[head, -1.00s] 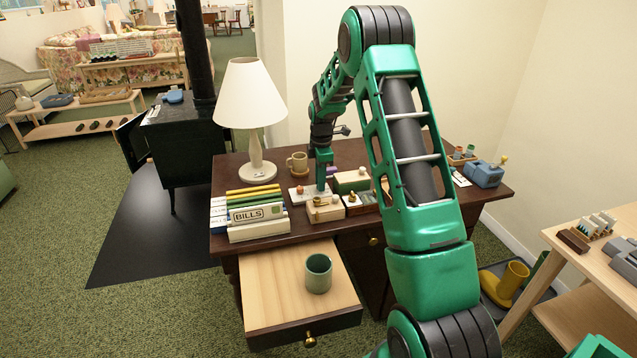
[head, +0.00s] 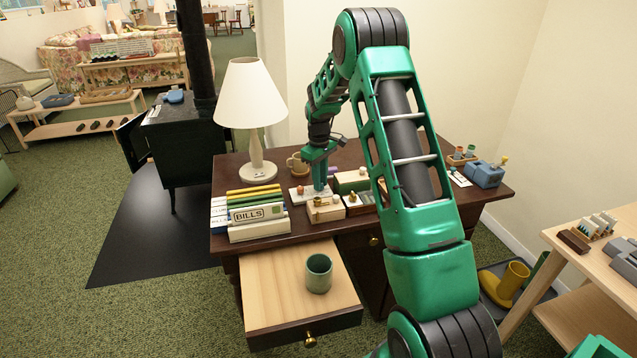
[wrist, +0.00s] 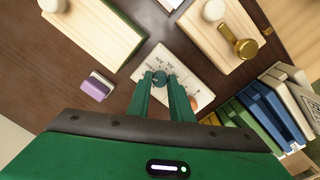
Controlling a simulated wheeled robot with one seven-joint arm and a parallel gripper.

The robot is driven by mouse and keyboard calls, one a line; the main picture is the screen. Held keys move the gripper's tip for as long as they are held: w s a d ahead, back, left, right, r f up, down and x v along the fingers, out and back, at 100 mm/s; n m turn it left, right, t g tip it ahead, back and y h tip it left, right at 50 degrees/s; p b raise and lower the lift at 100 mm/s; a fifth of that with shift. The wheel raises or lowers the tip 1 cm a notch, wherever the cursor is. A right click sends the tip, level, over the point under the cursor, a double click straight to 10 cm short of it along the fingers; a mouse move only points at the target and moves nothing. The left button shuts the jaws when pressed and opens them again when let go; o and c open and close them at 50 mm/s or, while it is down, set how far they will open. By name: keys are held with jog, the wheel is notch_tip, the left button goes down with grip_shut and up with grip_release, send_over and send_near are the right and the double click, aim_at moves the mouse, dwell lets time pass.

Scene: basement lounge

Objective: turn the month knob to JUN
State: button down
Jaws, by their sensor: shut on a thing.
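A small white panel (wrist: 185,68) lies on the dark desk, with tiny printed labels around a dark teal knob (wrist: 160,77). My gripper (wrist: 161,84) is shut on this knob, one finger on each side, and also shows over the panel in the head view (head: 319,183). An orange knob (wrist: 194,103) sits on the same panel beside the right finger, partly hidden by it.
A wooden block with a brass crank (wrist: 245,47), a green-edged box (wrist: 92,32) and a purple-and-white block (wrist: 96,87) lie close around the panel. An open drawer (head: 270,290) holds a green cup (head: 318,273).

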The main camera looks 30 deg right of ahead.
jog(key=m, duration=0.6)
jog(key=shift+m, duration=0.3)
jog(key=m, duration=0.6)
jog(key=shift+m+g, duration=0.3)
jog(key=c, duration=1.6)
grip_release()
jog(key=shift+w, duration=0.1)
jog(key=r, duration=1)
jog(key=shift+w+a+r, duration=0.1)
jog(key=shift+w+r, duration=0.15)
jog(key=shift+r, duration=0.1)
